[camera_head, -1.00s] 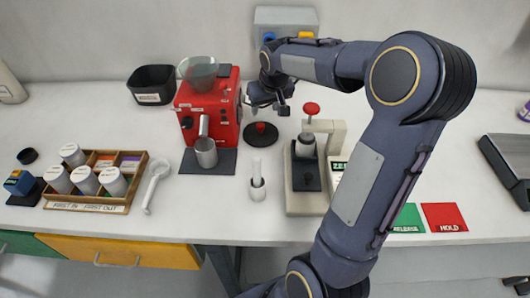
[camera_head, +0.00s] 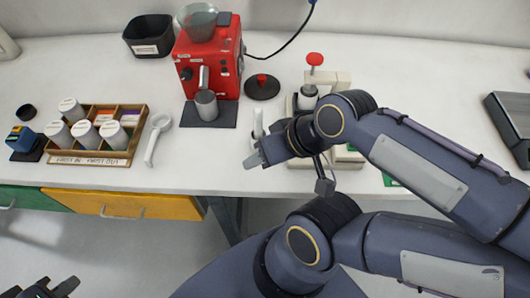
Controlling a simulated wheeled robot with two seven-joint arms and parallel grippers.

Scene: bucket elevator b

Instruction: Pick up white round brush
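A white upright handle (camera_head: 258,122), which looks like the white round brush, stands on the table right of the red machine. Its lower part is hidden behind my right gripper. My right gripper (camera_head: 289,174) is in front of it near the table's front edge, with its fingers apart and nothing seen between them. I cannot tell whether it touches the handle. My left gripper (camera_head: 54,288) shows at the bottom left corner, low in front of the drawers, with its fingers apart and empty. Its lower part is cut off by the picture edge.
A red coffee machine (camera_head: 212,65) stands behind with a metal cup (camera_head: 206,105) on a dark mat. A white spoon-like tool (camera_head: 157,138) lies beside a wooden tray (camera_head: 140,138) of jars. A press with a red knob (camera_head: 315,59) stands at the right, partly behind my arm.

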